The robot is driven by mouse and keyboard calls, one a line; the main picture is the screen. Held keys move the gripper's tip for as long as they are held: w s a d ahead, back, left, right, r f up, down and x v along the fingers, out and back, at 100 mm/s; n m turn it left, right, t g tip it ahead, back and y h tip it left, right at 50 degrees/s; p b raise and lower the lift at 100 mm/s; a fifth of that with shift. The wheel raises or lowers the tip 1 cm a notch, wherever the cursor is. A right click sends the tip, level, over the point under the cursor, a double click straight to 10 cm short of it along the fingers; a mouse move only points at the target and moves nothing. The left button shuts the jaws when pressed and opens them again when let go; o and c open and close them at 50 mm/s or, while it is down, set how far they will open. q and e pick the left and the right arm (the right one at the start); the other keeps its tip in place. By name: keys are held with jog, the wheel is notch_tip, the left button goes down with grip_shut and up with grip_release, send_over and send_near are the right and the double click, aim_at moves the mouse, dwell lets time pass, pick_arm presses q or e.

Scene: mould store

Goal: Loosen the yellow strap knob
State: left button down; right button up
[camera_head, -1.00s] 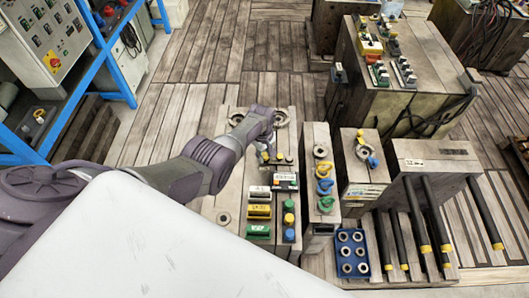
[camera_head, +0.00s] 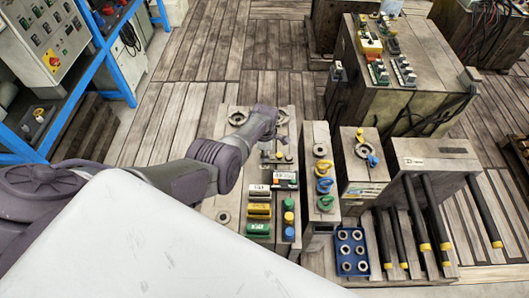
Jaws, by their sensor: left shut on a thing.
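My left arm reaches in from the left over the wooden-looking mould blocks. My left gripper (camera_head: 278,146) points down at the far part of the middle block (camera_head: 234,190). It is shut on a small yellow knob (camera_head: 279,155), which I take for the yellow strap knob. The knob is small and partly hidden by the fingers, so its thread and strap cannot be made out. My right gripper is not in view.
Near the gripper are labelled clamp strips (camera_head: 258,210) and coloured buttons (camera_head: 289,217). Coloured eye bolts (camera_head: 325,185) stand on the block to the right. A blue tray (camera_head: 352,252) holds several rings. Dark bars (camera_head: 436,215) stick out at the right.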

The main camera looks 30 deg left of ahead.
pick_arm(q)
jog(key=shift+w+n, duration=0.1)
jog(key=shift+n, duration=0.5)
jog(key=shift+a, duration=0.1)
jog(key=c, duration=0.8)
grip_release()
jog(key=shift+r, duration=0.1)
